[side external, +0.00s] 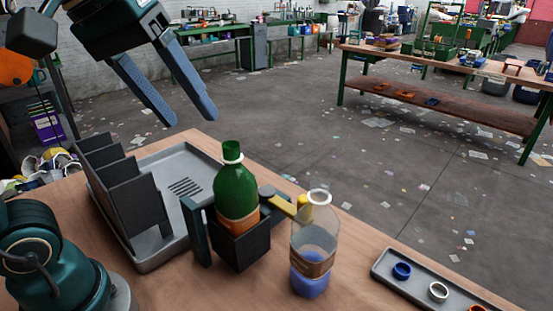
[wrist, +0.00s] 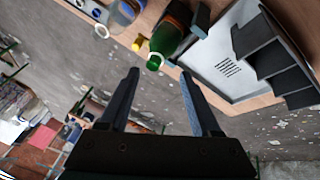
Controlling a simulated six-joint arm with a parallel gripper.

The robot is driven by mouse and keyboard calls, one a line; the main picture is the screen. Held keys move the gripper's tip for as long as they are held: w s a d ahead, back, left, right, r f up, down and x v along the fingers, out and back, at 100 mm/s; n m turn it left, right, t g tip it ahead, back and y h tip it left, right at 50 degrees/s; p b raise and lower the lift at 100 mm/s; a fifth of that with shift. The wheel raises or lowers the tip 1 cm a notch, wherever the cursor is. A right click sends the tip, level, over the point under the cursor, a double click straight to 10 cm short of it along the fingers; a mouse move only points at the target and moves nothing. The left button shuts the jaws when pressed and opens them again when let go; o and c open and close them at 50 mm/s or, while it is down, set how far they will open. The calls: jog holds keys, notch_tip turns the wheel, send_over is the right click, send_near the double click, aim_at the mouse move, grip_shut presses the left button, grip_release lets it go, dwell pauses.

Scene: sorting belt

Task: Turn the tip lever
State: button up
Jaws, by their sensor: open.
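The tip lever (side external: 283,206) is a yellow bar with a rounded end, beside a dark cradle (side external: 238,247) on the wooden bench. Its yellow end (wrist: 138,44) also shows in the wrist view. A green bottle (side external: 236,190) with an orange label stands upright in the cradle, partly hiding the lever mount; its neck points toward the camera in the wrist view (wrist: 168,40). My gripper (side external: 190,118) is open and empty, raised above and behind the bench tray, up and left of the lever. In the wrist view its fingers (wrist: 160,74) are apart with nothing between them.
A clear bottle (side external: 313,240) with blue contents stands right of the cradle. A grey tray (side external: 160,254) with a dark slotted rack (side external: 122,190) lies to the left. A small tray (side external: 415,286) holds coloured rings at the right. Air around the gripper is clear.

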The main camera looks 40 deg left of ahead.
jog(key=w+d+n+g+h, duration=0.1)
jog(key=w+d+n, duration=0.1)
jog(key=w+n, duration=0.7)
jog(key=n+g+h, duration=0.1)
jog(key=n, duration=1.1)
send_over(304, 198)
jog(key=s+a, duration=0.1)
notch_tip(304, 198, down, 3)
notch_tip(304, 198, down, 13)
jog(key=shift+s+a+f, duration=0.15)
jog(key=shift+x, duration=2.8)
grip_shut()
